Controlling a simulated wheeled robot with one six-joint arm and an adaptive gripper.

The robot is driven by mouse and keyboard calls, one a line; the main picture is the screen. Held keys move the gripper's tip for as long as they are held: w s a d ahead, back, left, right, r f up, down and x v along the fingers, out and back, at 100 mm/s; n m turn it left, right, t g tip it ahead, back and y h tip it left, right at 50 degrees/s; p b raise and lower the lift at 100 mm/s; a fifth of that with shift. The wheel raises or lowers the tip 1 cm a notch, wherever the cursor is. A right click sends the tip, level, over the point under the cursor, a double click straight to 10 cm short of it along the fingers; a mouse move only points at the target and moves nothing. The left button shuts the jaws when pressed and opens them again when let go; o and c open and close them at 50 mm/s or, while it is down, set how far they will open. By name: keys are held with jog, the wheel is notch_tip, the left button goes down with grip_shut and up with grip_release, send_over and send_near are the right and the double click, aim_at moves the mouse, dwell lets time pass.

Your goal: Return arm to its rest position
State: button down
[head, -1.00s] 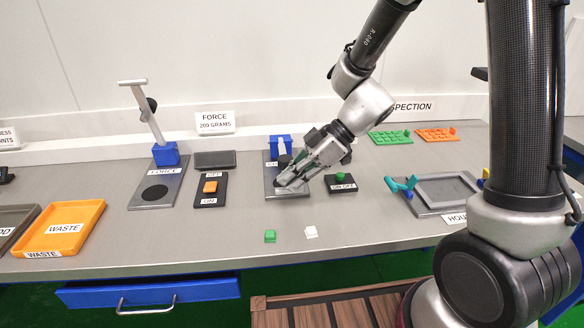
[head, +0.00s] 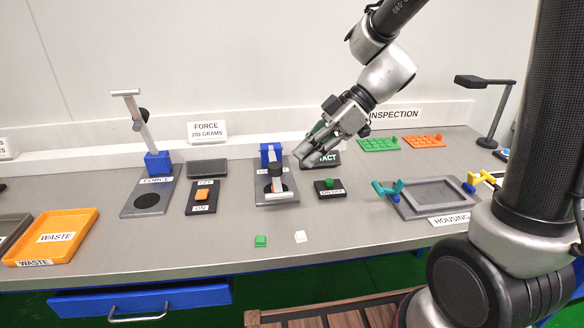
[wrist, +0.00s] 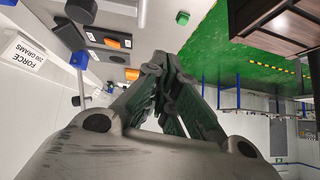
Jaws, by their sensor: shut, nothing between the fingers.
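My gripper (head: 304,150) is shut and empty.
The force station (head: 150,195) and an orange waste tray (head: 85,222) stand to the left. A grey housing fixture (head: 435,194) with coloured clamps is on the right. A green block (head: 261,241) and a white block (head: 299,237) lie near the bench's front edge.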

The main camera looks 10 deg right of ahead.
jog(key=shift+v, duration=0.85)
jog(key=shift+s, duration=0.15)
jog(key=s+d+f+m+h, duration=0.3)
jog(key=s+d+m+h, duration=0.15)
jog(key=d+m, duration=0.6)
jog(key=s+d+r+m+t+h, duration=0.4)
jog(key=s+d+r+m, duration=0.3)
jog(key=d, duration=0.5)
jog(key=shift+s+d+r+t, duration=0.2)
jog(key=shift+s+r+t, duration=0.45)
jog(key=shift+s, duration=0.3)
